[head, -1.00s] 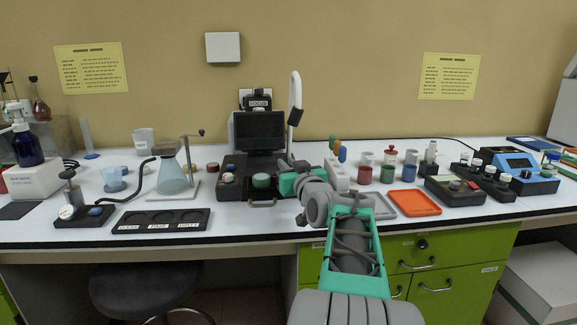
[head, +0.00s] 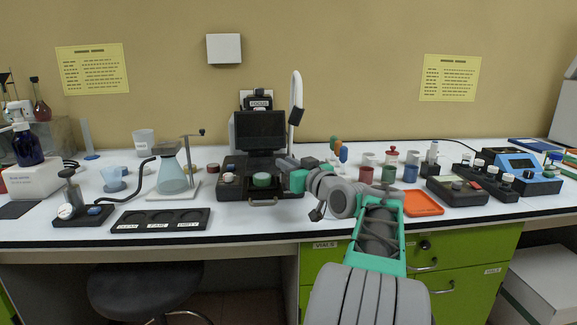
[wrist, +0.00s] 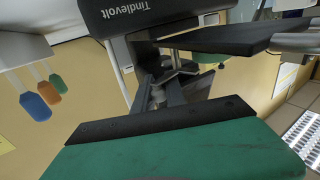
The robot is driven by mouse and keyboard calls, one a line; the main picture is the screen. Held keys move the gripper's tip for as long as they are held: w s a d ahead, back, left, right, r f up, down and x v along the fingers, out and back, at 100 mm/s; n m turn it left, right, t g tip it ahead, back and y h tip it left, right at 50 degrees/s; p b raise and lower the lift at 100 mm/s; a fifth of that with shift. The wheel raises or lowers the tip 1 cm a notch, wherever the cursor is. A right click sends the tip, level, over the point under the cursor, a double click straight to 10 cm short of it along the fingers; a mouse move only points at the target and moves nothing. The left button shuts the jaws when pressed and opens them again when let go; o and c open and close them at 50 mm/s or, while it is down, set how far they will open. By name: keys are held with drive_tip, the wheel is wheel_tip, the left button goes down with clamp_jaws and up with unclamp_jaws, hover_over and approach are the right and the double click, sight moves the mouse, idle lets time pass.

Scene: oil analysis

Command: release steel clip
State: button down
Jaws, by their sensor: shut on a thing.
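My gripper (head: 284,163) reaches in at the right side of the black instrument (head: 262,187) with the dark screen. In the head view the clip is too small to make out.
A green round pad (head: 262,179) lies on the instrument. An orange tray (head: 422,203) lies right of my arm. A flask on a stand (head: 172,175) is at left. A black three-well tray (head: 160,220) lies in front.

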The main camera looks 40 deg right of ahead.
drive_tip(key=c, duration=1.4)
unclamp_jaws()
drive_tip(key=s+a, duration=0.1)
drive_tip(key=s, duration=0.6)
drive_tip(key=shift+s, duration=0.4)
